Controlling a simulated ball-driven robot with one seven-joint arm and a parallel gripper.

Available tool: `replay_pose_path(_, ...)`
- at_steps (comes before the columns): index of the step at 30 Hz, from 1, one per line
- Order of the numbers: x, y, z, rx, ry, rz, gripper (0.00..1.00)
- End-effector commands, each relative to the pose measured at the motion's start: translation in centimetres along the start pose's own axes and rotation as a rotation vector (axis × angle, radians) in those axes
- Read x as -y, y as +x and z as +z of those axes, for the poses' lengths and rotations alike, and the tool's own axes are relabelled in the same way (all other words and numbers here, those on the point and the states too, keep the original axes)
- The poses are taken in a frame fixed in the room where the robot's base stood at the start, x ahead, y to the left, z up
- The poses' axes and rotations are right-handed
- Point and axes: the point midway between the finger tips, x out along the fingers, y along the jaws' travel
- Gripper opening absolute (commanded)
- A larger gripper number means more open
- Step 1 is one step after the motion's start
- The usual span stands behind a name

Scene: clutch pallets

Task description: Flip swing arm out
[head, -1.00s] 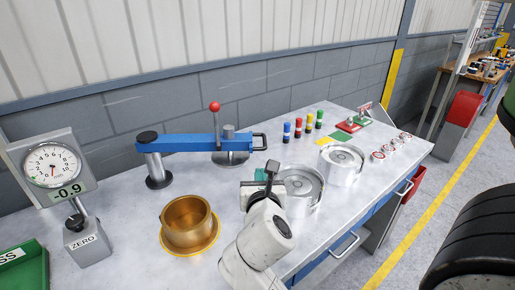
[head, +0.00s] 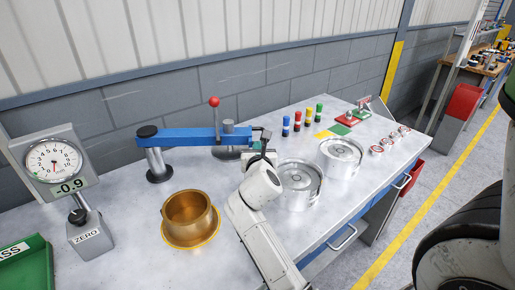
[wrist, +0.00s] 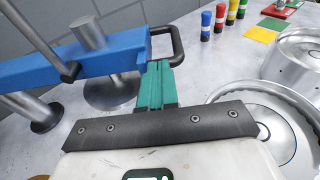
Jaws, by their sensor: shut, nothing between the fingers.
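The blue swing arm (head: 180,137) lies level across its round metal post (head: 157,161) and a second support, a red-knobbed lever (head: 214,102) rising over it. Its black loop handle (wrist: 180,44) is at the right end. My gripper (head: 258,148) is at that end, partly hidden behind my own wrist. In the wrist view my teal fingers (wrist: 159,68) are shut together and empty, right beside the blue arm's end and the near side of the handle. I cannot tell whether they touch it.
A brass cup (head: 190,217) stands left of my arm. Two round metal clutch parts (head: 299,184) (head: 341,158) stand to the right. A dial gauge (head: 52,160) is at the far left. Coloured cylinders (head: 308,115) stand behind. Bare bench lies between cup and post.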

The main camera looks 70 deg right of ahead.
Motion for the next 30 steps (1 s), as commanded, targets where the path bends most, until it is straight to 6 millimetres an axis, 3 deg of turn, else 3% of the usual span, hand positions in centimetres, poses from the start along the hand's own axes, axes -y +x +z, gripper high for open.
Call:
replay_pose_path(13, 0.1, 0.9, 0.3, 0.0, -0.002, -0.001, 0.0)
replay_pose_path(30, 0.8, 12.8, 2.3, 0.001, 0.0, -0.001, 0.0)
